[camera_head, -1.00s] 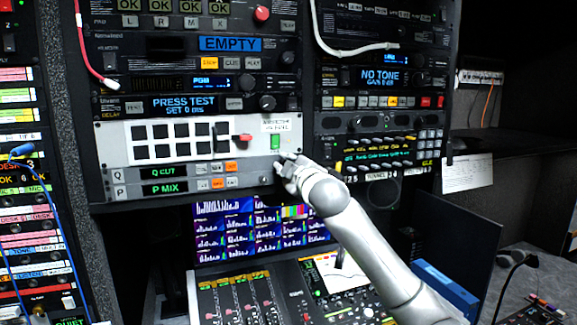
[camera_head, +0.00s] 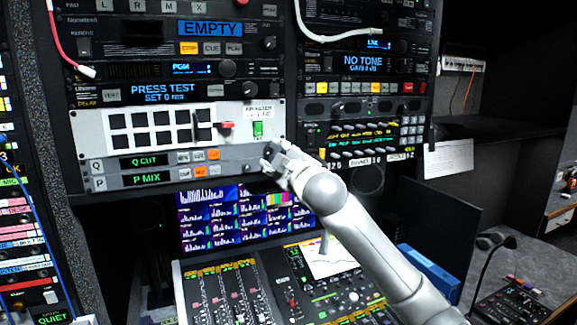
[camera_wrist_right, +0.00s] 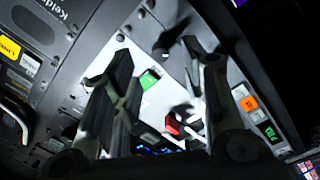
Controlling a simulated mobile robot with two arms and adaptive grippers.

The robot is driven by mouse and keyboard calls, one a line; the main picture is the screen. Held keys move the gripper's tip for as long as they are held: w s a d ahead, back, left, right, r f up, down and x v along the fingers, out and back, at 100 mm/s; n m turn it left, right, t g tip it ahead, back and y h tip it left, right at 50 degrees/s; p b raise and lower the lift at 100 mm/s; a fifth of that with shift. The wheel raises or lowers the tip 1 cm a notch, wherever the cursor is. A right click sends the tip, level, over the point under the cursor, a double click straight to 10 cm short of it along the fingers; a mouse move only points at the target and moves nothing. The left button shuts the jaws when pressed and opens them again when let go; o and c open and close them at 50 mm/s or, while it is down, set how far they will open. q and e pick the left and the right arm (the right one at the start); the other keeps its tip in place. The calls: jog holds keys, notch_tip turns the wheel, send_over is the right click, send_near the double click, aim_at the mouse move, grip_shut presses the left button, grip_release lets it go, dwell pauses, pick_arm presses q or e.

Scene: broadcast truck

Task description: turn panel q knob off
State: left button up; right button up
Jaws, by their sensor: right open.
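The Q strip (camera_head: 108,165) with a lit "Q CUT" display (camera_head: 143,160) runs below a white button panel, and the P strip (camera_head: 98,183) lies under it. My right gripper (camera_head: 268,155) is at the right end of these strips and hides part of the Q strip there. In the right wrist view its two fingers (camera_wrist_right: 163,52) are apart, with a small dark knob (camera_wrist_right: 160,48) showing between the tips. This seems to be the Q knob; contact cannot be told. A second knob (camera_wrist_right: 187,27) lies just beyond. My left gripper is not in view.
A green switch (camera_head: 258,129) and a red lever (camera_head: 227,126) sit on the white panel (camera_head: 104,143) just above the gripper. A mixing desk (camera_head: 230,300) and a meter screen (camera_head: 200,235) are below. A white cable (camera_head: 300,22) hangs at the upper right rack.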

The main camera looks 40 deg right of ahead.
jog(key=v, duration=0.7)
jog(key=shift+s, duration=0.15)
jog(key=shift+a+f, duration=0.1)
